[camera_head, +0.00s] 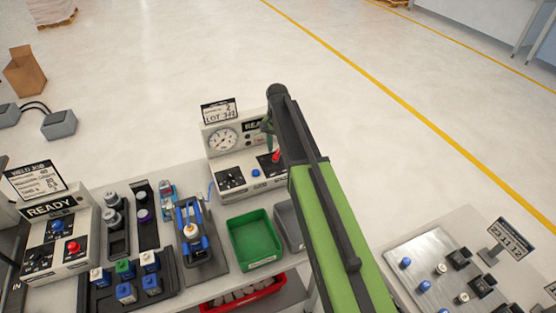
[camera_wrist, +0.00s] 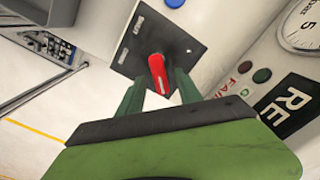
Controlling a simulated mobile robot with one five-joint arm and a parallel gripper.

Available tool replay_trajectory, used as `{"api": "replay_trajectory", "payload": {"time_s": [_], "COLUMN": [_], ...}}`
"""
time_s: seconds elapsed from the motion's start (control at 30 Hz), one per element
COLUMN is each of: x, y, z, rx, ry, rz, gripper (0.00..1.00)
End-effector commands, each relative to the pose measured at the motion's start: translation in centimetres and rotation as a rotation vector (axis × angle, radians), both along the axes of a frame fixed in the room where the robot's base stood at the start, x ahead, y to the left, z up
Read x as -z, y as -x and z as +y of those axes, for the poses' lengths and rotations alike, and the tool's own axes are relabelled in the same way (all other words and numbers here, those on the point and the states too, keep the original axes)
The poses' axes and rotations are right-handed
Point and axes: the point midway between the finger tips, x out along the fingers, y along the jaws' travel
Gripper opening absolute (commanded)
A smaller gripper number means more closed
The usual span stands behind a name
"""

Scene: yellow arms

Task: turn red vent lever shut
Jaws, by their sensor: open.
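The red vent lever (camera_wrist: 158,75) is a short red handle on a dark square plate (camera_wrist: 172,38) on the pale panel face. In the wrist view it shows between my two green fingers. My gripper (camera_wrist: 160,82) is open, with one finger on each side of the lever and a gap visible around it. I cannot tell whether either finger touches it. In the head view, the red lever (camera_head: 276,156) shows at the right of the gauge panel (camera_head: 217,165), partly hidden by my arm. My gripper (camera_head: 268,138) is in front of that panel.
A green bin (camera_head: 254,240), a grey bin (camera_head: 287,226) and a blue fixture (camera_head: 193,240) stand on the bench in front. Open floor lies behind the bench.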

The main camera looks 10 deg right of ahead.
Motion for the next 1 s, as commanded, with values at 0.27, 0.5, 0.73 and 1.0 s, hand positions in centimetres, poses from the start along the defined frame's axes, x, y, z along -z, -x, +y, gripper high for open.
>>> {"api": "replay_trajectory", "payload": {"time_s": [0.27, 0.5, 0.73, 1.0], "x": [1.01, 1.0, 1.01, 1.01], "y": [0.0, 0.0, -0.01, -0.02], "z": [0.04, 0.05, 0.08, -0.04], "rx": [0.0, -0.001, -0.001, -0.011], "ry": [0.0, 0.0, 0.0, 0.001], "rz": [0.0, 0.0, 0.0, -0.001], "gripper": [0.42, 0.21, 0.0, 0.0]}}
